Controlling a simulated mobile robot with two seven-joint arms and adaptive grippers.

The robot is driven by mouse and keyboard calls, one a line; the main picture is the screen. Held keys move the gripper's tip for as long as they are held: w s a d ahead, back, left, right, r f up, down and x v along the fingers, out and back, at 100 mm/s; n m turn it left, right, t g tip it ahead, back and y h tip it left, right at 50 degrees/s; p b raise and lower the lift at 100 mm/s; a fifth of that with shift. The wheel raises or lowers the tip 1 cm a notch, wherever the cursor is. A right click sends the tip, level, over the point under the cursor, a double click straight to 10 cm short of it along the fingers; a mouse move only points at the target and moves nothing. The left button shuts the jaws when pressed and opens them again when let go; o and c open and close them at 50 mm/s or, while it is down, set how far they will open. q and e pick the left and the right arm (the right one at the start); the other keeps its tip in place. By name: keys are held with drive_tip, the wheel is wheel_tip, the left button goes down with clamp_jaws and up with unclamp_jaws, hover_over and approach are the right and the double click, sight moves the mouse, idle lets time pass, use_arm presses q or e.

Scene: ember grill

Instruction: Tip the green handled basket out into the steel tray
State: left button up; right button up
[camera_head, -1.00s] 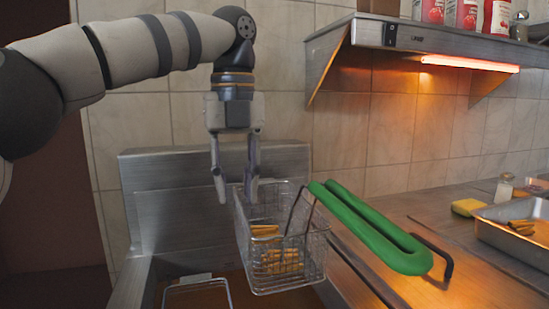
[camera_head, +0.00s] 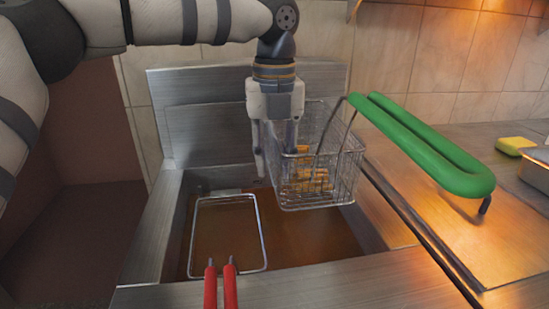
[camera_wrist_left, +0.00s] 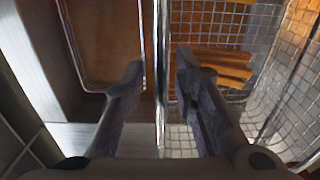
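The green handled basket (camera_head: 318,185) is a wire mesh basket holding several golden fries (camera_head: 305,180). It sits upright over the right part of the fryer, its green handle (camera_head: 430,145) reaching right over the counter. My left gripper (camera_head: 274,160) points down at the basket's left wall. In the left wrist view its fingers (camera_wrist_left: 160,66) are apart, with the basket's rim wire between them, one finger outside and one inside. The fries also show there (camera_wrist_left: 218,65). The steel tray (camera_head: 537,170) is cut off at the right edge. My right gripper is not in view.
A second wire basket frame (camera_head: 262,235) with red handles (camera_head: 222,285) stands in the fryer's brown oil, left of the green handled basket. A steel back panel (camera_head: 210,130) rises behind. A yellow sponge (camera_head: 514,146) lies by the tray. The counter beneath the green handle is mostly clear.

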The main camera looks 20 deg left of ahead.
use_arm(q)
clamp_jaws()
drive_tip(key=shift+o, duration=0.3)
unclamp_jaws()
